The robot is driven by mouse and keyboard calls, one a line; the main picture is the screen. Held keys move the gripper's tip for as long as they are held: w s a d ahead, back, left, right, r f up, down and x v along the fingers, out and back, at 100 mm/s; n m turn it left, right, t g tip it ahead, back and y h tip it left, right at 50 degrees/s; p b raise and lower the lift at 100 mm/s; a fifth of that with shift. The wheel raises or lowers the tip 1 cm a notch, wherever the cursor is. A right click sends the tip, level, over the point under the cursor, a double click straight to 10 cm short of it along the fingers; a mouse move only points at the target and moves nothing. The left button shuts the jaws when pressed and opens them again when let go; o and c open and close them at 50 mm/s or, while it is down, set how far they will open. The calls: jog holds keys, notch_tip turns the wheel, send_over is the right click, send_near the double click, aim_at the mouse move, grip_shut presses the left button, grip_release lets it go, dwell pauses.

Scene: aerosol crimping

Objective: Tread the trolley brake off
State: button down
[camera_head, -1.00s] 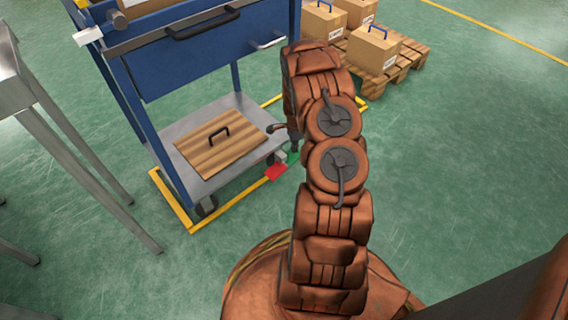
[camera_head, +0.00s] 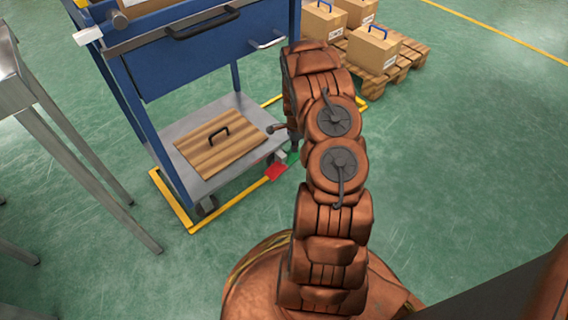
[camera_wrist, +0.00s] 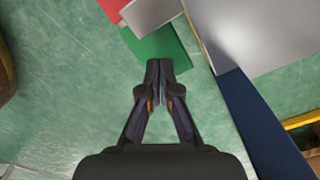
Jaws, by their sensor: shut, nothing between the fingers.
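The blue trolley (camera_head: 190,62) stands left of my arm, with a grey lower shelf (camera_head: 185,128). At its near right corner is the brake pedal, with a red pad (camera_head: 277,172) and a green pad (camera_head: 292,158). In the wrist view the green pad (camera_wrist: 165,48) lies just beyond my fingertips, and part of the red pad (camera_wrist: 112,8) shows at the top edge. My gripper (camera_wrist: 159,65) is shut and empty, its tips overlapping the green pad's near edge in the picture. I cannot tell whether they touch. My arm partly hides the gripper in the head view.
A wooden board with a black handle (camera_head: 215,142) lies on the lower shelf. Yellow floor tape (camera_head: 172,200) borders the trolley. Grey metal legs (camera_head: 85,155) stand at the left. Boxes on a pallet (camera_head: 388,70) stand behind.

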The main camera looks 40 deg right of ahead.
aim_at(294, 154)
jog(key=shift+f+b, duration=0.7)
jog(key=shift+f, duration=1.05)
jog(key=shift+r, duration=0.1)
jog(key=shift+r+p, duration=1.1)
jog(key=shift+r, duration=2.9)
